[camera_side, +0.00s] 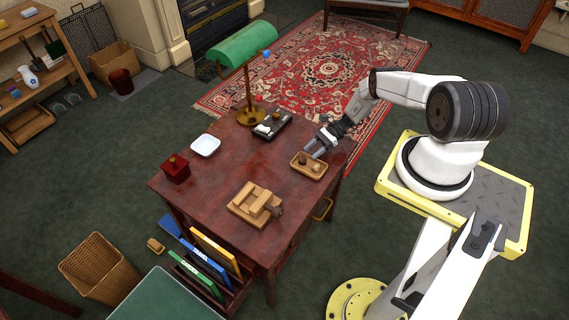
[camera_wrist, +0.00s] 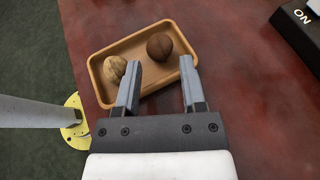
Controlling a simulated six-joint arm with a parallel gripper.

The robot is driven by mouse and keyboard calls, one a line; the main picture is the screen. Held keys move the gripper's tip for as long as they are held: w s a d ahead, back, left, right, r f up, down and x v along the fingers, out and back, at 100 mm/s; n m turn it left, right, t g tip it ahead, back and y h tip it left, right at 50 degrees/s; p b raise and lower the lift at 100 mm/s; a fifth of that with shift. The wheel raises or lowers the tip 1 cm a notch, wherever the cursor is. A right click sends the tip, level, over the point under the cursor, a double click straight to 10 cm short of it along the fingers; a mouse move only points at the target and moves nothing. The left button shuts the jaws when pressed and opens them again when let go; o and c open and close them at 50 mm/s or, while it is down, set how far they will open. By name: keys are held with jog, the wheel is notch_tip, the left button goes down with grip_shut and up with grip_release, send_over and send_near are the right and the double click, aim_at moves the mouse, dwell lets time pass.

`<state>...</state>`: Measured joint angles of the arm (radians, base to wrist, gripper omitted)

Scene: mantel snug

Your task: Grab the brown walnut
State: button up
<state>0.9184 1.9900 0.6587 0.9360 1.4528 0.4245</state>
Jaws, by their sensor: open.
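The brown walnut (camera_wrist: 159,46) is dark and round and lies in a small wooden tray (camera_wrist: 98,78), toward the tray's far right part in the wrist view. A lighter tan walnut (camera_wrist: 115,68) lies in the same tray to its left, partly behind my left finger. My gripper (camera_wrist: 160,85) is open and empty, with its fingertips over the tray's near side. The brown walnut is ahead of the gap between the fingers, apart from them. In the side view my gripper (camera_side: 313,150) is just above the tray (camera_side: 298,166) at the table's right edge.
The dark red table (camera_side: 215,180) also holds a wooden block piece (camera_side: 243,208), a white dish (camera_side: 205,145), a red box (camera_side: 175,169), a brass stand (camera_side: 250,115) and a black device (camera_side: 273,124). In the wrist view the black device (camera_wrist: 300,25) sits far right. Bare tabletop separates it from the tray.

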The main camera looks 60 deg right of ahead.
aim_at(304, 157)
jog(key=shift+x, duration=2.15)
jog(key=shift+s, duration=0.1)
grip_shut()
jog(key=shift+r, duration=0.2)
